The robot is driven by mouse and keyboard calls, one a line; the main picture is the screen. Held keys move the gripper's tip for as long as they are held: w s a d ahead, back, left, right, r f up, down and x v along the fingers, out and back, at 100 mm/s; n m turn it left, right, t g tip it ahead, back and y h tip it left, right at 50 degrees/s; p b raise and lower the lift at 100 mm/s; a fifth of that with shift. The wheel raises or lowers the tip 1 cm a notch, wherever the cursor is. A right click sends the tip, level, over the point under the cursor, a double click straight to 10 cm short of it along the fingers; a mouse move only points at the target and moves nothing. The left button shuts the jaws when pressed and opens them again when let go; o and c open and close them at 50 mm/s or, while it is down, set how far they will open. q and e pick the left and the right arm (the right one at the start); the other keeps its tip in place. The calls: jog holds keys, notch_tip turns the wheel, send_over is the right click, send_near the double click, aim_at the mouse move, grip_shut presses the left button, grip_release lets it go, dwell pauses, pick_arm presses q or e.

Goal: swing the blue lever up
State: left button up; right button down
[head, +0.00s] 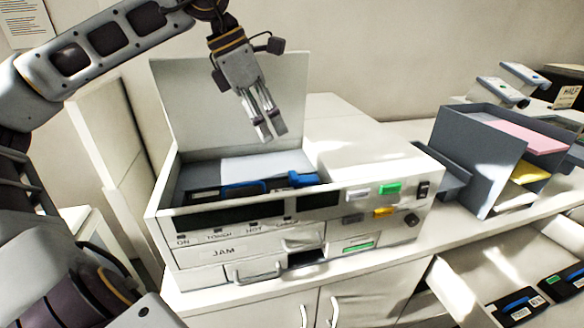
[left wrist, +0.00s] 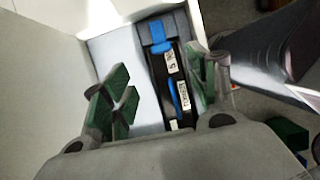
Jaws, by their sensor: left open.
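The blue lever (head: 303,179) lies low inside the open white machine (head: 330,215), near the right end of its bay. In the left wrist view a blue piece (left wrist: 158,36) at the top end of the bay looks like the same lever. A black cartridge with white labels and a blue handle (left wrist: 175,98) lies below it there; its blue handle (head: 243,187) also shows in the head view. My left gripper (head: 268,134) is open and empty, pointing down above the bay, apart from the lever and up to its left. My right gripper is not in view.
The machine's raised lid (head: 230,105) stands behind my left gripper. A grey tray organizer (head: 480,165) with pink and yellow paper stands to the right on the white counter. An open drawer (head: 500,275) at lower right holds black cartridges.

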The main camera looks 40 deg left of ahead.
aim_at(295, 174)
pick_arm(q)
jog(key=shift+p+x, duration=0.55)
jog(key=shift+x, duration=5.9)
jog(key=shift+d, duration=0.1)
jog(key=shift+r, duration=0.1)
jog(key=c, duration=1)
